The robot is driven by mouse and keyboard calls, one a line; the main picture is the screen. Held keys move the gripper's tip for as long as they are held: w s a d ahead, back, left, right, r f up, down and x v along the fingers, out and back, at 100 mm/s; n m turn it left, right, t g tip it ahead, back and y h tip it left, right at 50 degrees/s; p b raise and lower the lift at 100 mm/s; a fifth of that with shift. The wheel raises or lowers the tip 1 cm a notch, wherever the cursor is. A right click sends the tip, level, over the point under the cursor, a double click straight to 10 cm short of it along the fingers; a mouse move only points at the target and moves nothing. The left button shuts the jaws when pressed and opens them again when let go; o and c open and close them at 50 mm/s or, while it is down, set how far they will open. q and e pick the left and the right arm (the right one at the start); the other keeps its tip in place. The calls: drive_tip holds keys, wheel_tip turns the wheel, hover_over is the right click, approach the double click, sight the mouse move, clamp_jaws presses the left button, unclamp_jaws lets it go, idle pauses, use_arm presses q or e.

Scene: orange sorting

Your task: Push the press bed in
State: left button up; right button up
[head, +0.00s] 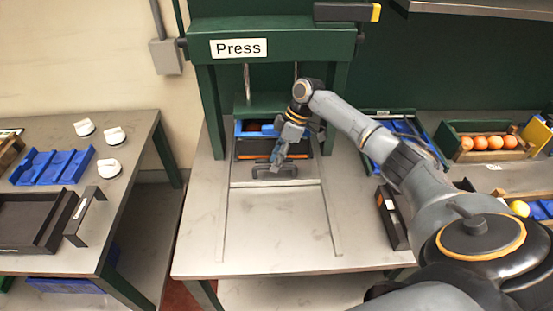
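The green press with the "Press" sign (238,48) stands at the back of the grey table. The press bed (247,147) is a dark box between the press legs. It has a blue insert, and its rear part lies under the press. A dark handle (262,173) sticks out in front of the bed. My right gripper (277,160) reaches down from the right to the handle. Its fingertips are at or very near the handle, but small and partly hidden, so I cannot tell whether they are closed on it. My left gripper is not in view.
Rails run along the clear tabletop (280,235) in front of the bed. Right of it are a blue tray (378,150), a dark box (391,217) and a crate of oranges (453,138). The left table holds a blue tray (50,168), white knobs and a dark box.

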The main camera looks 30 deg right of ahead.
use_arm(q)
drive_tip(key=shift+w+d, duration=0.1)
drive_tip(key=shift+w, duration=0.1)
use_arm(e)
wheel_tip(320, 180, up, 10)
idle(0.4)
idle(0.4)
